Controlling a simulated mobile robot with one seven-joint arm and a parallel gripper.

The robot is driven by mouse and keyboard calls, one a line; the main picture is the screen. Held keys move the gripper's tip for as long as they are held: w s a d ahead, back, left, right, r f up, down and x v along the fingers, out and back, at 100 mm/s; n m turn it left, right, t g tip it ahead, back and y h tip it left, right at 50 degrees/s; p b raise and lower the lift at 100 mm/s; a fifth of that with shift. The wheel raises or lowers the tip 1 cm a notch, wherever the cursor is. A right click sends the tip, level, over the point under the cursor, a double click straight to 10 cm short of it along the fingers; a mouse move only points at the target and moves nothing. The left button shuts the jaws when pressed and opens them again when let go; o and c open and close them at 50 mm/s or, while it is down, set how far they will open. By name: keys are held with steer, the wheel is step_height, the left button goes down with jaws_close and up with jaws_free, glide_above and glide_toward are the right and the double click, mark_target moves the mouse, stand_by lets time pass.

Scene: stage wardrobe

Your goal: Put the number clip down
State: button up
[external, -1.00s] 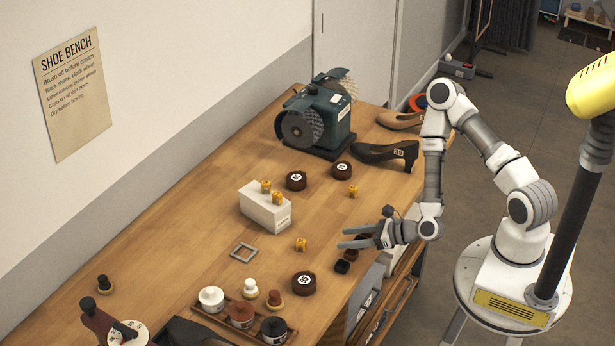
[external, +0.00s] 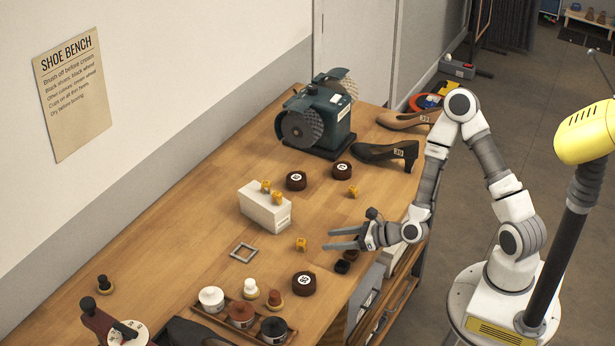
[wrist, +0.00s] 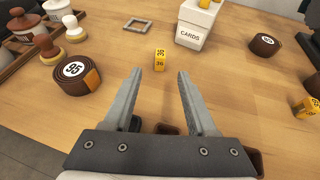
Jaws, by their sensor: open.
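A yellow number clip (external: 301,244) stands on the wooden bench. It also shows in the wrist view (wrist: 160,59), with dark figures on it that look like 36. My gripper (external: 328,239) is open and empty, just to the right of this clip in the external view. In the wrist view the clip is beyond the two spread fingertips (wrist: 159,72), roughly centred between them and apart from them. Other yellow clips sit on the white cards box (external: 265,212) and on the bench (external: 352,190). A grey square outline (external: 243,252) lies on the bench left of the clip.
A brown rolled belt marked 95 (external: 304,284) and a tray of polish jars (external: 225,318) are at the front. Dark blocks (external: 343,266) lie beneath my gripper near the bench edge. Shoes (external: 386,153) and a polishing machine (external: 318,118) stand at the back.

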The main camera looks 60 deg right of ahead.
mark_target(301, 241)
steer(key=x, duration=1)
steer(key=shift+w+a+f, duration=0.1)
steer(key=shift+w+f, duration=0.05)
steer(key=shift+w, duration=0.2)
steer(key=shift+c, duration=0.3)
jaws_close()
